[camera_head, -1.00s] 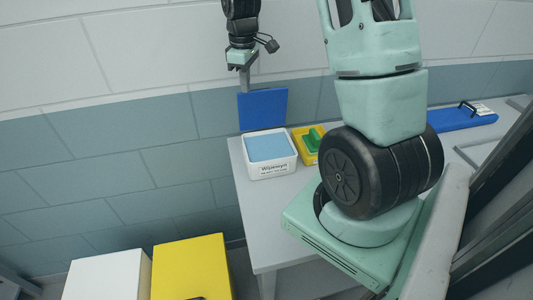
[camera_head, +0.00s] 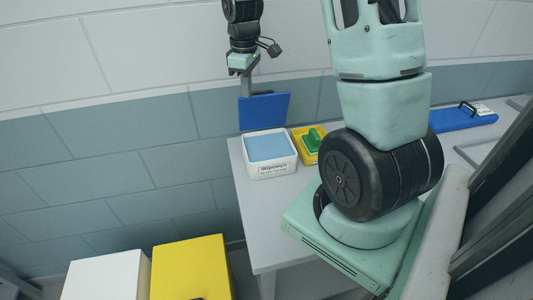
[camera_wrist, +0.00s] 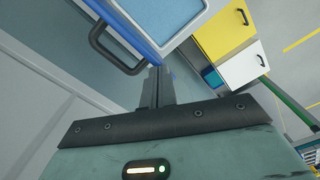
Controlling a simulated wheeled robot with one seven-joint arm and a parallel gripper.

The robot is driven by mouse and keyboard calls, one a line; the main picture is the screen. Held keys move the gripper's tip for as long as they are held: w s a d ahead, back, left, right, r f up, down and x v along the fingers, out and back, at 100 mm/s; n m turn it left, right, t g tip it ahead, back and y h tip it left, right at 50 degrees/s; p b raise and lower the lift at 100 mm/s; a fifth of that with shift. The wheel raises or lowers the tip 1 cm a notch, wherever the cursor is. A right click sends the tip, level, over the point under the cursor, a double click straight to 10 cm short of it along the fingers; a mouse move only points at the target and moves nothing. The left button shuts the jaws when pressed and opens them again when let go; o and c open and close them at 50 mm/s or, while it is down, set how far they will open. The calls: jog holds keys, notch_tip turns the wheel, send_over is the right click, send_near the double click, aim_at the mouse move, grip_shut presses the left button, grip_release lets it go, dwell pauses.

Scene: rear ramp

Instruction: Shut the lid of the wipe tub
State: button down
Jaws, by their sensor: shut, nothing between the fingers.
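The wipe tub (camera_head: 271,170) is a white box with a light blue top surface, standing at the left end of the grey table. Its blue lid (camera_head: 265,112) stands raised at the tub's back edge, its broad face toward the head camera. My gripper (camera_head: 247,90) is shut and empty, pointing down at the lid's upper left edge, its tips partly hidden behind the lid. In the wrist view the shut fingers (camera_wrist: 158,85) are beside the lid's black handle (camera_wrist: 118,58), close to the lid's blue edge (camera_wrist: 178,38). I cannot tell whether they touch.
A yellow tray (camera_head: 305,135) with a green object (camera_head: 314,138) sits just right of the tub. A blue board with a black handle (camera_head: 462,119) lies farther right. A yellow box (camera_head: 190,268) and a white box (camera_head: 105,275) stand at lower left. A wall is close behind the table.

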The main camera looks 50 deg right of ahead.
jog(key=shift+s+a+f+b, duration=0.15)
jog(key=shift+s+a+f, duration=0.25)
jog(key=shift+s, duration=0.15)
jog(key=shift+s+a+f+b, duration=0.15)
jog(key=shift+s+a+f, duration=0.2)
jog(key=shift+s, duration=0.15)
jog(key=shift+d+r, duration=0.1)
notch_tip(320, 180, up, 7)
jog(key=p, duration=0.6)
jog(key=shift+w, duration=0.25)
dwell(0.5)
jog(key=shift+r, duration=0.1)
dwell(0.4)
